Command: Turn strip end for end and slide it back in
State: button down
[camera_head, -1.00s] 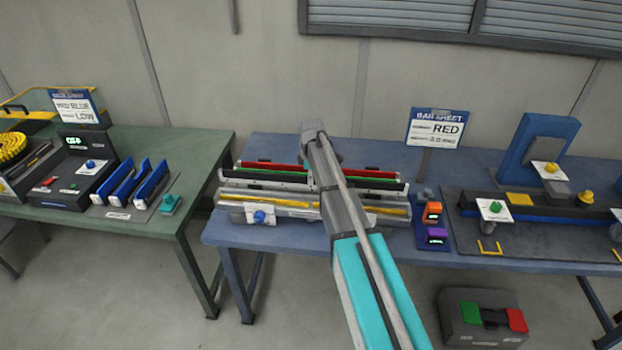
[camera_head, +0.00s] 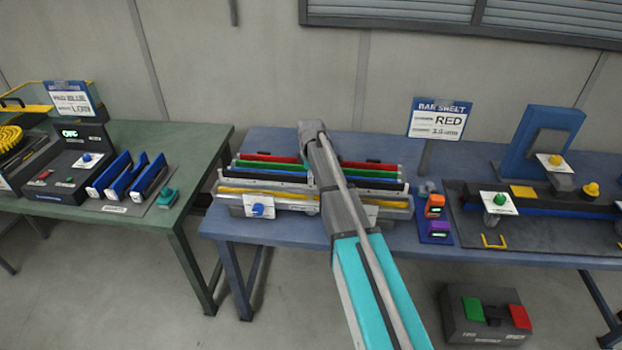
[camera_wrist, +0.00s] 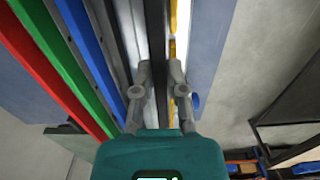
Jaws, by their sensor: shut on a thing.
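The chassis (camera_head: 232,203) stands on the blue table, with long strips in parallel rows. From back to front I see a red strip (camera_head: 270,157), a green strip (camera_head: 268,166), a blue strip (camera_head: 270,174) and a black strip (camera_head: 268,182). In the wrist view the red (camera_wrist: 35,75), green (camera_wrist: 60,65) and blue (camera_wrist: 90,55) strips run at the left. My gripper (camera_wrist: 158,75) is shut on a dark strip (camera_wrist: 156,30) that runs between its fingers, beside a yellow line (camera_wrist: 173,20). My arm hides the chassis middle and the gripper in the head view.
A sign reading RED (camera_head: 440,118) stands behind the table. Orange and purple blocks (camera_head: 435,207) sit just right of the chassis. A fixture with a blue frame (camera_head: 540,150) stands farther right. A green table (camera_head: 140,225) is at the left; a grey box (camera_head: 487,315) is on the floor.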

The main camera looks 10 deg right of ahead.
aim_at(311, 187)
jog(key=shift+f+b, duration=2.15)
jog(key=shift+f, duration=0.05)
dwell(1.3)
jog(key=c, duration=0.6)
grip_release()
jog(key=shift+r, duration=0.25)
